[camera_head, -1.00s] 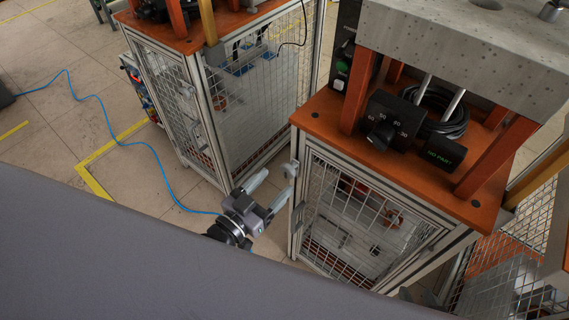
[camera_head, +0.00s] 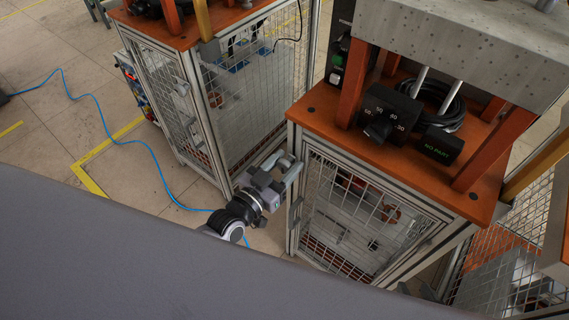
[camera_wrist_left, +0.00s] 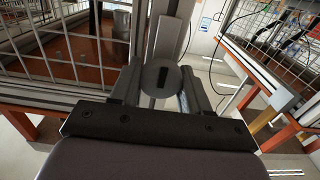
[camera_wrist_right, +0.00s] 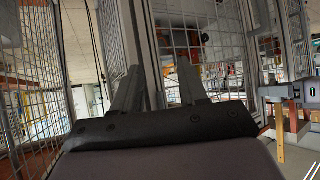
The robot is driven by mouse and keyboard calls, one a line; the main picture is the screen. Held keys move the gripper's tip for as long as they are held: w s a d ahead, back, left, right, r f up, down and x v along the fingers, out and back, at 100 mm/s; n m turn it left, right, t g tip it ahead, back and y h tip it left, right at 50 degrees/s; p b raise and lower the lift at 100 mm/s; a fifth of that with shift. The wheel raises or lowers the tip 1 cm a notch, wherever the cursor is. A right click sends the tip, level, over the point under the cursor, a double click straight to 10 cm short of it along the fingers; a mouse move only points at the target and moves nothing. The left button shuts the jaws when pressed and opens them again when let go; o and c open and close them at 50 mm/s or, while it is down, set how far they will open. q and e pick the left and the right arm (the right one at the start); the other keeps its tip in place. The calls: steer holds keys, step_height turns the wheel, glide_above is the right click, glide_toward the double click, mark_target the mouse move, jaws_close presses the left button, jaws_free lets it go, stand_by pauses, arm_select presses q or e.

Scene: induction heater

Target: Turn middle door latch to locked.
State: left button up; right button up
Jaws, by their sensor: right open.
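The middle cabinet's mesh door (camera_head: 365,215) is closed in the head view. Its latch is largely hidden by my left gripper (camera_head: 285,167) at the door's upper left corner post. In the left wrist view the latch (camera_wrist_left: 161,78) is a grey round disc with a dark, slightly tilted slot. My left gripper's fingers (camera_wrist_left: 160,88) are apart, one on each side of the disc; I cannot tell whether they touch it. My right gripper (camera_wrist_right: 159,85) is open and empty in its wrist view, facing a cage post and mesh. I cannot make it out clearly in the head view.
A grey handle (camera_head: 296,211) sits on the door frame below the latch. A second mesh cabinet (camera_head: 245,90) stands to the left, with a floor gap between. A blue cable (camera_head: 160,165) lies on the floor. The orange top (camera_head: 395,160) carries a black dial box.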

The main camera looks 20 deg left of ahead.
arm_select(q)
steer(key=shift+n, duration=0.3)
steer(key=n, duration=0.3)
steer(key=shift+a, duration=0.1)
steer(key=n+b, duration=0.1)
steer(key=n, duration=0.4)
steer(key=shift+f+n, duration=0.15)
steer(key=shift+n, duration=0.25)
steer(key=shift+a+n, duration=0.1)
steer(key=shift+n, duration=0.8)
steer(key=n+b, duration=0.1)
steer(key=n, duration=0.2)
steer(key=shift+f+n, duration=0.1)
steer(key=shift+n, duration=0.2)
steer(key=shift+n+b, duration=0.6)
steer(key=shift+n, duration=0.9)
arm_select(e)
steer(key=shift+w+a+f, duration=0.15)
steer(key=shift+f, duration=0.35)
steer(key=shift+w+a+f, duration=0.1)
steer(key=shift+w+f, duration=0.05)
steer(key=shift+f, duration=0.3)
arm_select(q)
steer(key=shift+w, duration=0.1)
arm_select(e)
steer(key=shift+f, duration=0.1)
arm_select(q)
steer(key=o, duration=0.9)
arm_select(e)
steer(key=shift+a, duration=0.15)
